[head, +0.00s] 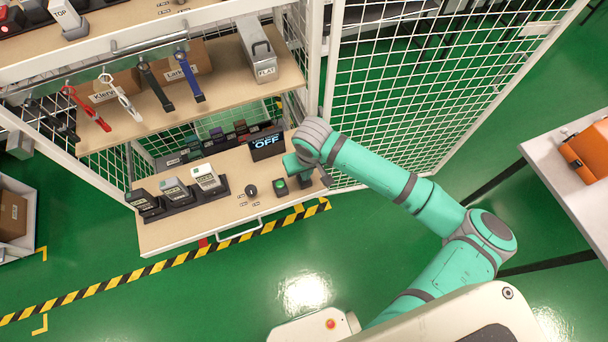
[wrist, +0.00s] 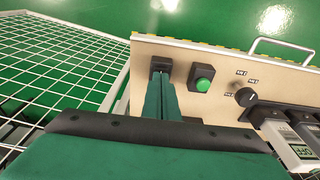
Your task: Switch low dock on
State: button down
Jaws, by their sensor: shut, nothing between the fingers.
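To the dock's right are a black rotary knob (head: 251,190) and a green button (head: 281,187). The knob (wrist: 245,97) and button (wrist: 203,80) also show in the wrist view. A small black block (wrist: 160,63) sits beside the button. My gripper (wrist: 163,80) is shut and empty, its fingertips at this block. I cannot tell if they touch. In the head view my wrist partly covers that corner.
An upper shelf (head: 220,88) with hanging straps, boxes and a grey case overhangs the rear of the board. A white mesh panel (head: 420,90) stands to the right. A drawer handle (head: 240,230) is at the front edge. The green floor in front is open.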

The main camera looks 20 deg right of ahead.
jog(key=shift+f, duration=0.6)
dwell(0.3)
notch_tip(320, 180, up, 7)
dwell(1.0)
dwell(0.4)
